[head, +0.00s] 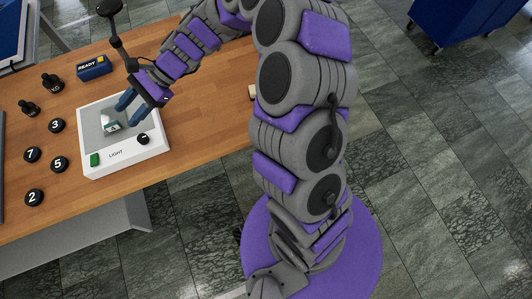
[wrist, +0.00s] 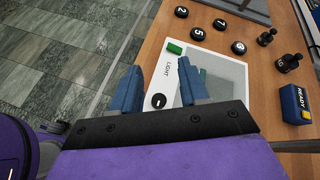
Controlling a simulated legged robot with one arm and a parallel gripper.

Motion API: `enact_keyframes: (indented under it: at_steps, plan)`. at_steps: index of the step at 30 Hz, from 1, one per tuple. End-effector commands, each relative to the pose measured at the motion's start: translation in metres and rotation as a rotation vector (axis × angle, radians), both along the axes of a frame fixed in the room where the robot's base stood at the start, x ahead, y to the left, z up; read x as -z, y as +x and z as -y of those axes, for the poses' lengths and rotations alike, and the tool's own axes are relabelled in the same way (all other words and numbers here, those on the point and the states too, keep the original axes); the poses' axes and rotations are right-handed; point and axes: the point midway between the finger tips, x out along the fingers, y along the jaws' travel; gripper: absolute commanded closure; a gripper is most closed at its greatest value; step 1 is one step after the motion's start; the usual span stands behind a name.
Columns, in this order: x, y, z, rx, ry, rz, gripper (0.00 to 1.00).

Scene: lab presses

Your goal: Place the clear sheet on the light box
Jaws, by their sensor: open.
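The light box (head: 127,157) is a white box with a grey top panel, a green switch, a black knob and the word LIGHT. It stands on the wooden table and also shows in the wrist view (wrist: 170,68). A small pale piece with a dark greenish mark (head: 110,123) is on the grey panel; I cannot tell whether it belongs to the clear sheet. The sheet's outline is not clear against the panel. My gripper (head: 125,112) is over the panel with its blue fingers apart, also seen in the wrist view (wrist: 161,68). Nothing is visibly held between them.
Several numbered black discs (head: 56,125) lie left of the box. Two black knobbed stamps (head: 52,82) and a blue READY block (head: 93,67) stand farther back. A lamp-like black stand (head: 128,45) rises behind. Bare table (head: 215,100) lies to the right.

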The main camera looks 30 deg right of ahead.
Motion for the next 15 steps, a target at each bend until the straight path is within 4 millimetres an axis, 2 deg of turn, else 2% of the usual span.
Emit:
enact_keyframes:
  at_steps: [1,6,11,15]
  plan:
    - [-0.015,-0.019,0.002,-0.063,-0.020,0.061,0.56]
    - [-0.040,-0.078,0.020,-0.276,-0.120,0.249,0.56]
    - [-0.052,-0.132,0.051,-0.466,-0.233,0.398,0.56]
    - [-0.054,-0.174,0.086,-0.619,-0.353,0.504,0.56]
